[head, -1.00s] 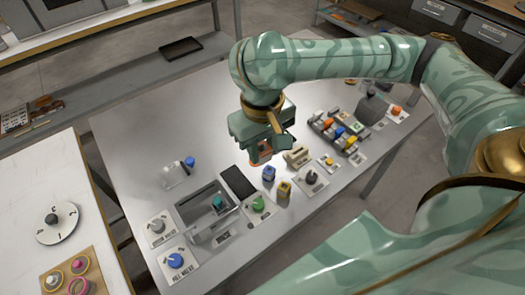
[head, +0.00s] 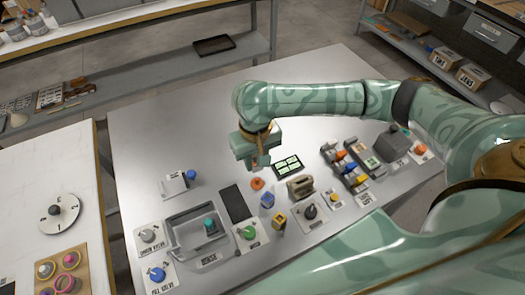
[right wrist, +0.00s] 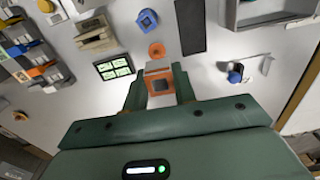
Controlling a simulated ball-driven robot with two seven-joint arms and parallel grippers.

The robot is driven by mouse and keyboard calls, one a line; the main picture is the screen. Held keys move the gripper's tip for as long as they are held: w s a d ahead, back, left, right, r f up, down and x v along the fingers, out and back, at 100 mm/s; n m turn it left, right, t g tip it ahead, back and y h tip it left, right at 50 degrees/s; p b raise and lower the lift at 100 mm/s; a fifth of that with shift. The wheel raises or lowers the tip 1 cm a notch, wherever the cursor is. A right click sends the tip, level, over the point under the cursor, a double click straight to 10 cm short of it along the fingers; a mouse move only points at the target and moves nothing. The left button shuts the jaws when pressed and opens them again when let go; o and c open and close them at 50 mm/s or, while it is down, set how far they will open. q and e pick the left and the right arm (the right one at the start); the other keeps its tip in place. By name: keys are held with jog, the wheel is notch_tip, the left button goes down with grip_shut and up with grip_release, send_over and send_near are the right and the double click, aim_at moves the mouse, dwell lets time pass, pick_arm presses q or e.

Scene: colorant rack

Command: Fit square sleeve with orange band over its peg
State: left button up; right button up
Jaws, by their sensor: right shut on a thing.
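My right gripper (right wrist: 159,88) is shut on the square sleeve with the orange band (right wrist: 159,72). In the right wrist view the sleeve shows a dark square opening framed in orange between the fingers. In the head view my right gripper (head: 257,160) is over the middle of the table, and the sleeve is mostly hidden. A round orange piece (head: 257,183) lies on the table close by; it shows just beyond the sleeve in the right wrist view (right wrist: 157,50). I cannot tell whether it carries a peg. My left gripper is not in view.
A blue square piece (head: 267,200) and a yellow one (head: 279,221) stand nearby. A panel with green squares (head: 287,165), a beige block (head: 300,187) and a dark mat (head: 236,203) lie around.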

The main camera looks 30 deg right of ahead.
aim_at(257, 179)
jog(key=w+f, duration=0.1)
jog(key=f, duration=0.1)
jog(key=w+d+f, duration=0.1)
jog(key=f, duration=0.1)
jog(key=shift+w+d, duration=0.15)
jog(key=shift+w, duration=0.05)
jog(key=shift+r+p, duration=0.1)
jog(key=shift+p, duration=0.2)
jog(key=shift+f, duration=2.95)
jog(key=shift+f+b, duration=0.35)
jog(key=shift+f, duration=1.55)
jog(key=o, duration=1)
